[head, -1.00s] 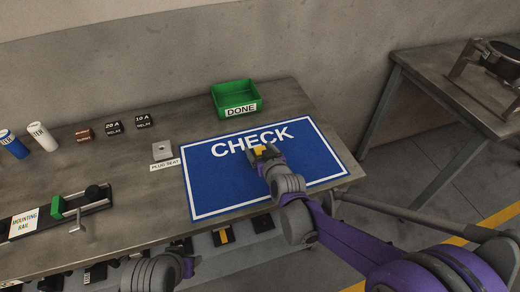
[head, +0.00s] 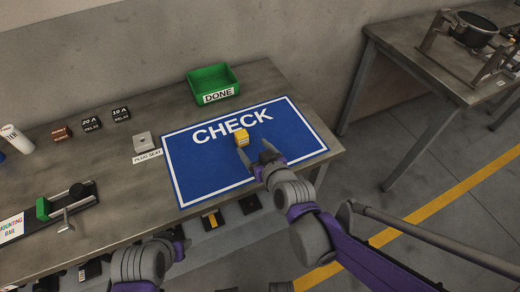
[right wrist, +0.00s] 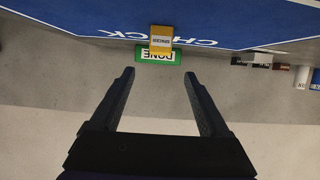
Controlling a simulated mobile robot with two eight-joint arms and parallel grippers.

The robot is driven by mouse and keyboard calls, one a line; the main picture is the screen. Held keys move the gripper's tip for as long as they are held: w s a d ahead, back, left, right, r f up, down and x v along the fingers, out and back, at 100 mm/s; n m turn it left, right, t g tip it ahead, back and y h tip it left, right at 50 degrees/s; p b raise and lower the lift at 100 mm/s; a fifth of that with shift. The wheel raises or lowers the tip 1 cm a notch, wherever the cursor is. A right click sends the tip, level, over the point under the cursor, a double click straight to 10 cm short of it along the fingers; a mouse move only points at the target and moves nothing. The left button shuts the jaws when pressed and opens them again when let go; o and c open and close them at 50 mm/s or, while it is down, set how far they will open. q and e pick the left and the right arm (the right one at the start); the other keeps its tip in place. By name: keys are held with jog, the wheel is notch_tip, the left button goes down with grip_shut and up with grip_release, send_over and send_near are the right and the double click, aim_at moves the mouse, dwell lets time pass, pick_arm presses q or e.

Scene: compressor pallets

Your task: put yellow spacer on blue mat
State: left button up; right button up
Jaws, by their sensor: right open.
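The yellow spacer (head: 242,138) stands on the blue mat (head: 195,180), just below the word CHECK. It also shows in the right wrist view (right wrist: 161,40), beyond my fingertips, with a dark-lettered label on it. My right gripper (head: 258,156) is open and empty, with its fingers apart close to the spacer but not around it. In the right wrist view the open jaws (right wrist: 160,75) have clear space between them.
A green DONE bin (head: 212,84) stands behind the mat. A grey plug seat (head: 143,142), relays (head: 91,124) and a mounting rail (head: 70,208) are on the left of the bench. Dark parts lie on a lower shelf (head: 212,220). Another table stands at the right.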

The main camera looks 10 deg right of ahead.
jog(key=s+d+f+m+g+h, duration=0.1)
jog(key=s+d+f+g+h, duration=0.1)
jog(key=s+d, duration=0.4)
jog(key=s+d+f+m+g+h, duration=0.2)
jog(key=s+d+f+g, duration=0.2)
jog(key=s, duration=1.2)
jog(key=d+g, duration=0.2)
jog(key=d, duration=0.1)
jog(key=shift+d+f+m, duration=0.25)
jog(key=shift+f+m, duration=0.05)
jog(key=shift+f, duration=0.05)
